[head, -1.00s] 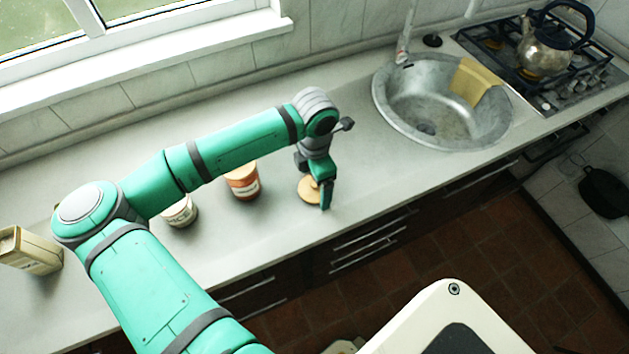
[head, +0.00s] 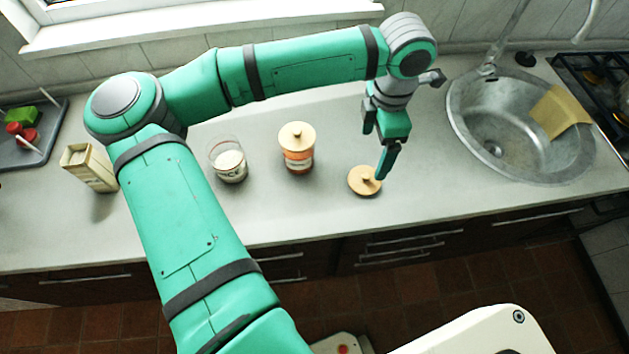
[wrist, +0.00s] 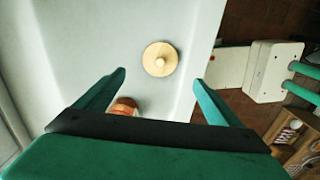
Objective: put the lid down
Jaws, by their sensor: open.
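A round pale wooden lid (head: 364,181) with a small knob lies flat, knob up, on the grey counter near its front edge. In the wrist view the lid (wrist: 160,62) lies beyond the fingertips, centred between them. My gripper (head: 384,165) is above and slightly right of the lid, apart from it. Its fingers are spread with nothing between them in the wrist view (wrist: 160,77). An open glass jar (head: 229,165) with pale contents and no lid stands to the left. An orange-labelled jar (head: 298,160) wearing its own wooden lid stands between them.
A cream carton (head: 90,168) and a grey tray (head: 40,150) with small coloured items are at the left. The steel sink (head: 500,125) with a yellow cloth is right of my gripper. The counter around the lid is clear.

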